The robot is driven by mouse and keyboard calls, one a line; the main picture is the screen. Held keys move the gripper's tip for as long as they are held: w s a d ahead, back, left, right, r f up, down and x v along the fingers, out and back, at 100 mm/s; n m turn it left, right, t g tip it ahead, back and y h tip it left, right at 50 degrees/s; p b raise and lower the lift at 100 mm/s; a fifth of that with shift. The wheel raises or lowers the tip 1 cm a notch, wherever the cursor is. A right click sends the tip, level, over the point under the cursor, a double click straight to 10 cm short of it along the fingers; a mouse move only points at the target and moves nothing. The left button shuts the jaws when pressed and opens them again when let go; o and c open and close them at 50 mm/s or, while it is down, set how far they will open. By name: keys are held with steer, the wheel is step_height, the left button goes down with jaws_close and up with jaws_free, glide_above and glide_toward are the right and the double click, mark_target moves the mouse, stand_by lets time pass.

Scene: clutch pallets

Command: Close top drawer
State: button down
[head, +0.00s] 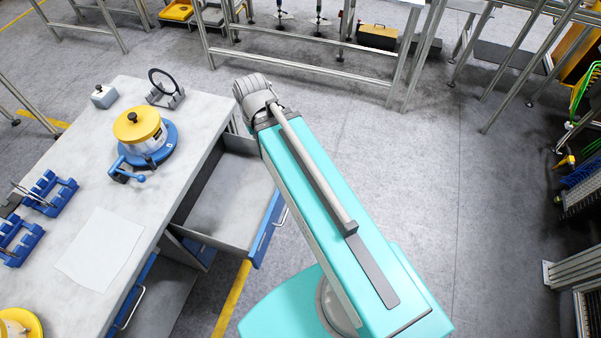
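The top drawer (228,200) stands pulled out from the right side of the workbench (206,140). Its grey inside looks empty where it shows. Its blue front (267,228) faces right, and a metal handle (282,216) is on that front. My turquoise arm reaches up the picture just right of the drawer, and its grey joint is beyond the drawer's far end. My gripper does not show, so its state and its distance from the handle are hidden.
On the bench are a yellow-topped device on a blue base (140,132), blue racks (50,192), a white sheet (100,248) and a ring on a stand (166,88). A lower blue front with a handle (133,307) shows below.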

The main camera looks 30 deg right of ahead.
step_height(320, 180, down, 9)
steer(key=b, duration=0.7)
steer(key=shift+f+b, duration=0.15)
steer(key=shift+b, duration=0.25)
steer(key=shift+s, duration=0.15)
